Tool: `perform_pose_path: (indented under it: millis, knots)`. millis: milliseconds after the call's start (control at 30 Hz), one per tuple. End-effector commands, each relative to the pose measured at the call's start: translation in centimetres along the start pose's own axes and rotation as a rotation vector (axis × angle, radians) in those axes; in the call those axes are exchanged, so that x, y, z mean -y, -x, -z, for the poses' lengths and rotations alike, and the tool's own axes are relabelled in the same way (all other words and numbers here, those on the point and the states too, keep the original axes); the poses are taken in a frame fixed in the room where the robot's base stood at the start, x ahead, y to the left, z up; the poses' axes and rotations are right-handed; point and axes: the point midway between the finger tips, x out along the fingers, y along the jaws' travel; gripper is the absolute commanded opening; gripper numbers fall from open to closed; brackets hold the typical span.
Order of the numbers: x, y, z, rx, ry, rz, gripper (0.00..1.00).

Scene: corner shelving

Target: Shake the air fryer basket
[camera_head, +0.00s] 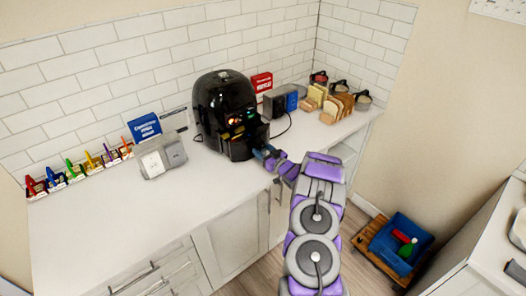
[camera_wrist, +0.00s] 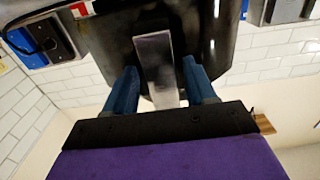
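The black, rounded air fryer (camera_head: 222,100) stands on the white counter against the tiled wall. Its basket front (camera_head: 247,139) faces my arm at the lower right of the body; the basket looks to be in the fryer, though my gripper partly covers it. My gripper (camera_head: 267,154) is at the basket's handle. In the wrist view the silver handle (camera_wrist: 155,65) lies between the two blue fingers of my gripper (camera_wrist: 160,85), with a finger on each side. The fingers are apart, and gaps show beside the handle, so they do not look closed on it.
A grey toaster (camera_head: 162,155) and a blue box (camera_head: 145,127) stand left of the fryer. The counter's front left (camera_head: 130,215) is clear.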

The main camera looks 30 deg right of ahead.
Motion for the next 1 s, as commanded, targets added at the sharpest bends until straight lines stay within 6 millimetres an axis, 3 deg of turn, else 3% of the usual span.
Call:
perform_pose_path:
  millis: [200, 367, 800, 1000]
  knots:
    - [0.1, 0.3, 0.1, 0.000, 0.001, 0.000, 0.55]
    - [-0.1, 2.1, 0.1, 0.000, -0.001, -0.002, 0.55]
    - [-0.2, 11.7, 0.0, 0.000, -0.003, -0.004, 0.55]
    - [-0.3, 15.1, -0.1, 0.002, -0.001, -0.004, 0.55]
